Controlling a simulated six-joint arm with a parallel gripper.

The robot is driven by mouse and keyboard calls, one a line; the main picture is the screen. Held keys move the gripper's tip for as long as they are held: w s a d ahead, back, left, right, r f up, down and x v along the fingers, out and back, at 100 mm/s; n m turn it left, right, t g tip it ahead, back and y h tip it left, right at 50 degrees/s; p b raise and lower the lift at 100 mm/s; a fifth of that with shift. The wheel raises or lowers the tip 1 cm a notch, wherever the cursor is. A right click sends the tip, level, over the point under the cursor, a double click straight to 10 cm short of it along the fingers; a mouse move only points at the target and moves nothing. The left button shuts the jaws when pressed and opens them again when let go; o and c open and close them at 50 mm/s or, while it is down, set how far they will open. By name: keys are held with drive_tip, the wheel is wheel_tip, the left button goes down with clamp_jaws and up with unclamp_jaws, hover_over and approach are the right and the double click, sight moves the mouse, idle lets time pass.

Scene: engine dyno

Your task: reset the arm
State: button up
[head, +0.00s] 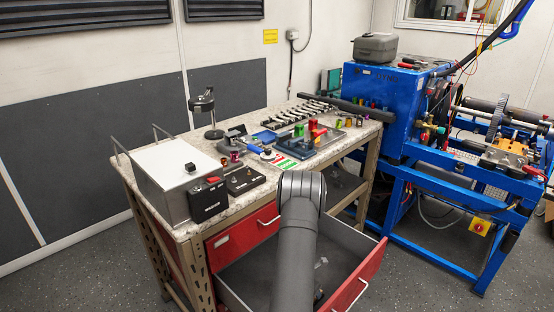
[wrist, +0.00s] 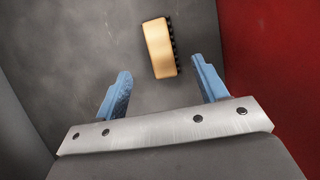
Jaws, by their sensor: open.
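My gripper (wrist: 160,92) shows in the wrist view, with its two blue fingers wide apart and nothing between them. It points down into an open drawer. A tan block-like piece with a dark toothed edge (wrist: 158,48) lies on the grey drawer floor (wrist: 95,50), beyond the fingertips and apart from them. In the head view my arm reaches over the pulled-out red drawer (head: 352,285) and hides part of its inside; the gripper itself is hidden there.
The workbench (head: 150,155) above the drawer is crowded with tools, small parts, a metal box (head: 178,180) and a lamp-like stand (head: 203,105). A blue machine frame (head: 385,92) stands at the right. The red drawer wall (wrist: 275,70) is close on the right in the wrist view.

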drive_tip(key=x, duration=0.8)
drive_tip(key=shift+f, duration=0.15)
wheel_tip(320, 180, up, 15)
drive_tip(key=s+d+m+g+h, duration=0.1)
drive_tip(key=s+m+g, duration=0.15)
drive_tip(key=m, duration=0.55)
drive_tip(key=s+a+r+m+g+y, duration=0.2)
drive_tip(key=a+r+m, duration=0.2)
drive_tip(key=r+m, duration=0.2)
drive_tip(key=s+a+r+m+g+y, duration=0.1)
drive_tip(key=a+r+m, duration=0.4)
drive_tip(key=m, duration=0.6)
drive_tip(key=shift+s+r+m+g+y, duration=0.35)
drive_tip(key=shift+s+r+g, duration=0.25)
drive_tip(key=shift+r+g, duration=0.55)
